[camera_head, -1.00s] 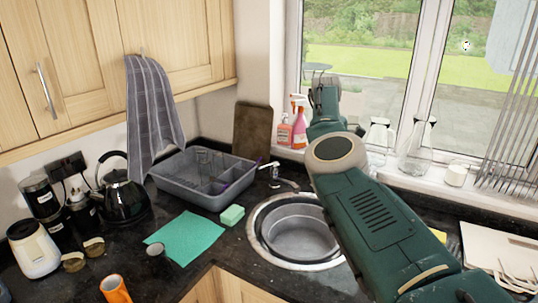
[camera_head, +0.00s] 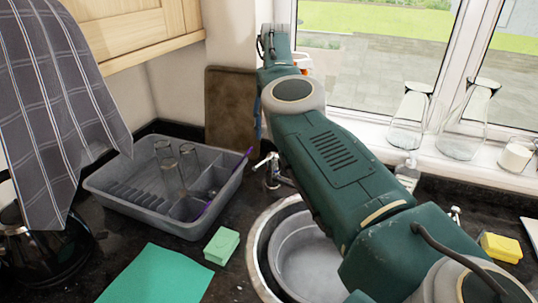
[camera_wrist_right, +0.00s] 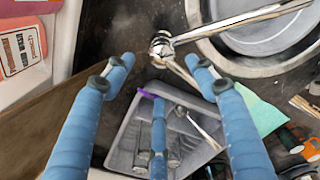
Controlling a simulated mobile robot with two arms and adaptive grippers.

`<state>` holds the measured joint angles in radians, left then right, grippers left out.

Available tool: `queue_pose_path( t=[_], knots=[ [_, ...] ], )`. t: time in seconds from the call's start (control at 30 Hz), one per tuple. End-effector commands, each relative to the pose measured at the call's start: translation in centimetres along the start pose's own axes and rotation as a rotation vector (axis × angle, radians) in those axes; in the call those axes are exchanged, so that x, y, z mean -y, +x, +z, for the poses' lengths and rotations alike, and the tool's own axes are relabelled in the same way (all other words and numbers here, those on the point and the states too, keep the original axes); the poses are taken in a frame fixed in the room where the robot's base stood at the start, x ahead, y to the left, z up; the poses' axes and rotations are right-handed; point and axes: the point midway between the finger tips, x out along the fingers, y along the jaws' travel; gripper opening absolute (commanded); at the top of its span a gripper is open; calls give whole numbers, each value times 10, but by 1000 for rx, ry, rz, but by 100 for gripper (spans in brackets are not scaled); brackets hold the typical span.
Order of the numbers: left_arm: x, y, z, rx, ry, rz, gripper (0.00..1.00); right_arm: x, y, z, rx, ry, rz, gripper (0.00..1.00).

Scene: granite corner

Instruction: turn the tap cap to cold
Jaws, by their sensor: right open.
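The chrome tap (camera_head: 268,168) stands at the back left of the sink, left of my arm in the head view. In the right wrist view the tap (camera_wrist_right: 162,46) shows from above, its long spout (camera_wrist_right: 240,20) running right over the sink. My right gripper (camera_wrist_right: 160,64) is open, its blue fingers on either side of the picture with the tap between and beyond their tips. I cannot tell whether they touch it. In the head view the right gripper's end is largely hidden behind my arm. My left gripper is not in view.
A grey dish rack (camera_head: 150,208) with glasses sits left of the tap. The sink bowl (camera_head: 305,262) is partly behind my arm. A brown board (camera_head: 232,110) leans in the corner. A pink bottle (camera_wrist_right: 22,48) stands close left of the fingers. Glass carafes (camera_head: 410,118) line the sill.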

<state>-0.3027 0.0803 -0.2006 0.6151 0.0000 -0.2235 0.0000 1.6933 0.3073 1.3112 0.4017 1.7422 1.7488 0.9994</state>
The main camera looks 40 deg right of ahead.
Motion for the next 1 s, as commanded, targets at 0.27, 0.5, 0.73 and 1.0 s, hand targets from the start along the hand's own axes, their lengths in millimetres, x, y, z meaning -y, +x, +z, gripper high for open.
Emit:
queue_pose_path(
  t=[0.27,0.5,0.73,1.0],
  knots=[
    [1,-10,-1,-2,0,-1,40,1,50,0,2,0,-6,56],
    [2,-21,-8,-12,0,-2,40,1,86,0,1,0,-4,56],
    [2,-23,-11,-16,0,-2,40,1,99,0,1,0,-2,56],
    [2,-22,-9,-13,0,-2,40,1,99,0,1,0,-1,44]
  ],
)
